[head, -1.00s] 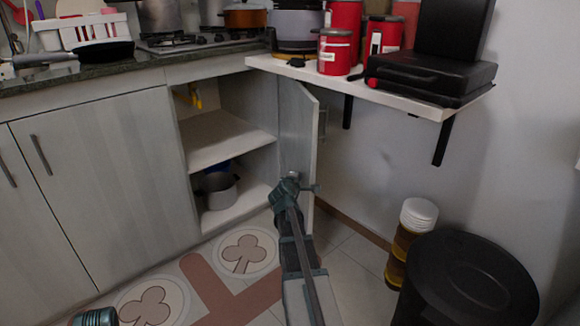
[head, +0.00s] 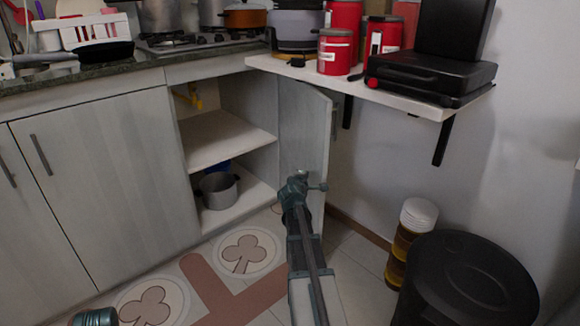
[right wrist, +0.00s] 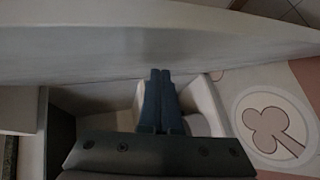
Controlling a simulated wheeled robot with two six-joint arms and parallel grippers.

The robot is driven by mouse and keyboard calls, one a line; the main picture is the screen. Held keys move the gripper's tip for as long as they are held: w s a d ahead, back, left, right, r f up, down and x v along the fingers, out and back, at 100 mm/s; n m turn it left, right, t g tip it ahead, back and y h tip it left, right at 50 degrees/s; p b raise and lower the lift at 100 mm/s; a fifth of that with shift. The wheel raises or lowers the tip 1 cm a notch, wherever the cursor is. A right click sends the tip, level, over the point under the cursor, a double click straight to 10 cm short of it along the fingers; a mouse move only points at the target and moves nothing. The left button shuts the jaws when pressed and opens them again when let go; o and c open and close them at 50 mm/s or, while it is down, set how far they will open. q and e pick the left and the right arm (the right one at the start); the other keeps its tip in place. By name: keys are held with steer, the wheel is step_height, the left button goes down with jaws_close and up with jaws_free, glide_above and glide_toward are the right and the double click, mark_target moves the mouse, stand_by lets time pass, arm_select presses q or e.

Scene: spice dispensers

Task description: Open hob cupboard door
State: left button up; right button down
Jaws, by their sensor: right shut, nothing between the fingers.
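The hob cupboard door (head: 305,125) stands open below the hob, a pale grey panel swung out to the right, with its inner face showing. In the right wrist view the door (right wrist: 130,45) is the broad grey panel across the top. My right gripper (head: 304,181) is at the low part of the door's inner face. Its two fingers (right wrist: 160,72) are shut together with nothing between them, their tips at or very near the panel; contact is not certain. Only a teal part of my left arm shows at the bottom left of the head view; its fingers are out of view.
Inside the cupboard are a shelf (head: 222,143) and a grey pot (head: 217,190). A white wall shelf (head: 420,103) with red canisters and a black case overhangs the door's right side. A black bin (head: 470,285) stands lower right, beside a stacked container (head: 408,235).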

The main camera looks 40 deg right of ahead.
mark_target(317, 173)
steer(key=shift+s+d, duration=0.2)
steer(key=shift+d, duration=0.35)
steer(key=shift+s+d, duration=0.2)
steer(key=shift+d, duration=0.4)
steer(key=shift+s+d, duration=0.2)
steer(key=shift+d, duration=0.4)
steer(key=shift+s+d, duration=0.2)
steer(key=shift+d, duration=0.45)
steer(key=shift+s+d, duration=0.15)
steer(key=shift+d, duration=0.4)
steer(key=shift+s+d, duration=0.15)
steer(key=shift+d, duration=0.55)
